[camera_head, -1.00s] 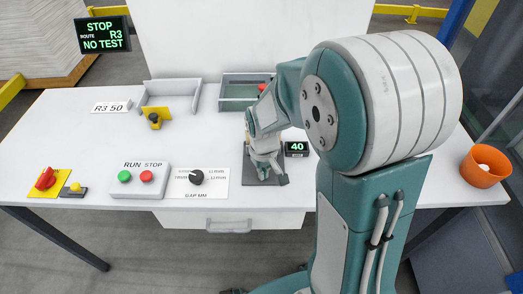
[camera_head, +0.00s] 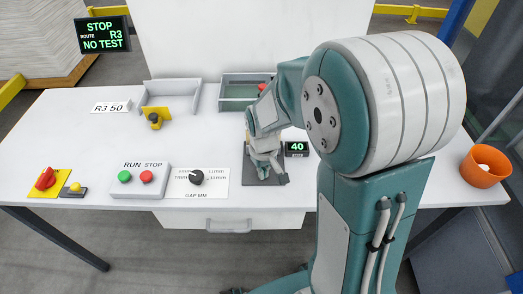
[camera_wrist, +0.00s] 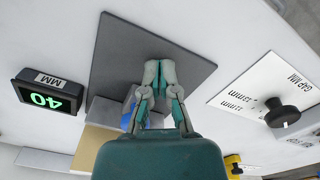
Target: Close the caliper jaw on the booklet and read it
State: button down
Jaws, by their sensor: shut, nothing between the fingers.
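The caliper's dark grey base plate (camera_wrist: 118,52) lies on the white table, and it also shows in the head view (camera_head: 265,180). Its small black display (camera_wrist: 42,97) reads 40 MM, also legible in the head view (camera_head: 297,148). My gripper (camera_wrist: 161,68) is shut and empty, with its fingertips over the plate; it also shows in the head view (camera_head: 273,176). Beside the fingers in the wrist view are a blue piece (camera_wrist: 128,112), a grey block (camera_wrist: 104,111) and a tan piece (camera_wrist: 88,148), partly hidden by my gripper. I cannot tell which is the jaw or booklet.
A gap dial (camera_head: 196,177), run/stop box (camera_head: 139,181), red switch (camera_head: 46,179) and yellow part with a black knob (camera_head: 155,119) stand left. A grey tray (camera_head: 235,91) is behind; an orange bowl (camera_head: 483,165) is right.

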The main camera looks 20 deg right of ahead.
jog(key=shift+w+d, duration=0.3)
jog(key=shift+w, duration=0.6)
jog(key=shift+w+d, duration=0.25)
jog(key=shift+w, duration=0.6)
jog(key=shift+w+d, duration=0.3)
jog(key=shift+w, duration=0.6)
dwell(1.6)
jog(key=shift+s+a, duration=0.25)
jog(key=shift+s, duration=0.5)
jog(key=shift+s+a, duration=0.2)
jog(key=shift+s, duration=0.5)
jog(key=shift+r, duration=3)
notch_tip(320, 180, up, 12)
jog(key=shift+f, duration=0.1)
